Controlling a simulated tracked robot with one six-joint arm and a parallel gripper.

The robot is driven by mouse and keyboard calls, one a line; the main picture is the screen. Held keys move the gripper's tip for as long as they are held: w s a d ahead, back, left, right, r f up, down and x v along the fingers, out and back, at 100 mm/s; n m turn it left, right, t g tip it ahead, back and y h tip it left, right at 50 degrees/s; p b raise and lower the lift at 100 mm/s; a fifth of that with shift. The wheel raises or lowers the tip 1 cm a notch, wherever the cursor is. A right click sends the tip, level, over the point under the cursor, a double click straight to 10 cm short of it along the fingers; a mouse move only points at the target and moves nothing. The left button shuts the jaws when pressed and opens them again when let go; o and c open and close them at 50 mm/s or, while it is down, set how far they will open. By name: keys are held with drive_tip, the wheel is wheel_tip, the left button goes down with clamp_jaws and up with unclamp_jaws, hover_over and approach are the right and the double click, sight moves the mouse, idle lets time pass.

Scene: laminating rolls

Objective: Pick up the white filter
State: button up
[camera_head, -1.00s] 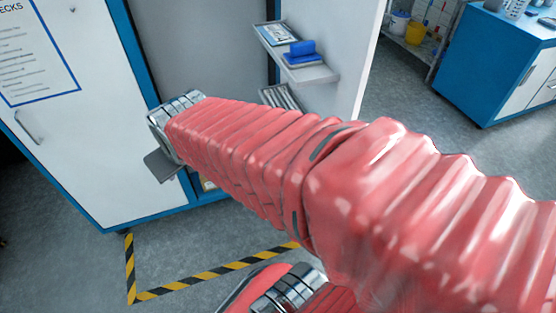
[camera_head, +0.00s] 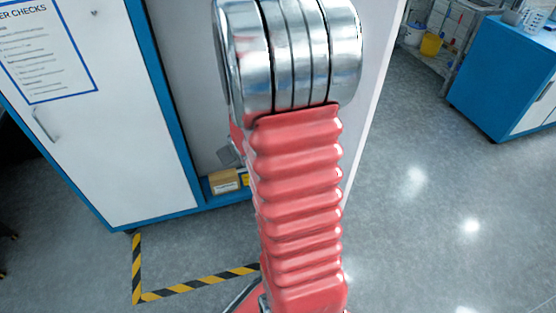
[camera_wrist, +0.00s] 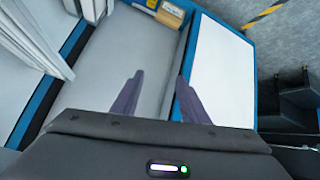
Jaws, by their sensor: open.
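A white pleated block (camera_wrist: 36,36), which looks like the white filter, shows at the upper left of the wrist view, cut off by the picture edge. My gripper (camera_wrist: 160,84) shows in the wrist view with its two dark fingers apart and nothing between them. The pleated block lies to the left of the fingers, clear of them. In the head view my arm hides the shelves and any filter there, and most of my gripper.
A cabinet (camera_head: 110,150) stands open, with a door panel on its right. A cardboard box (camera_head: 224,181) sits at its bottom; it also shows in the wrist view (camera_wrist: 155,12). Yellow-black floor tape (camera_head: 200,284) runs in front. A blue bench (camera_head: 490,85) stands far right; floor between is clear.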

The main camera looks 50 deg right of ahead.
drive_tip(key=s+d+f+m+t, duration=0.15)
drive_tip(key=s+d+f, duration=0.25)
drive_tip(key=d+f, duration=0.7)
drive_tip(key=s+d+f+h, duration=0.1)
drive_tip(key=s+d+f, duration=0.1)
drive_tip(key=s, duration=0.1)
drive_tip(key=s+d+f+m+t+h, duration=0.1)
drive_tip(key=s+d+f, duration=0.1)
drive_tip(key=s, duration=0.1)
drive_tip(key=s+d+f+m+t+h, duration=0.1)
drive_tip(key=s+d+f, duration=0.1)
drive_tip(key=s+d, duration=0.1)
drive_tip(key=shift+s+f, duration=0.15)
drive_tip(key=shift+s, duration=0.4)
drive_tip(key=shift+w, duration=0.1)
drive_tip(key=x, duration=0.8)
drive_tip(key=shift+w+d, duration=0.15)
drive_tip(key=shift+d, duration=0.05)
drive_tip(key=shift+f, duration=0.1)
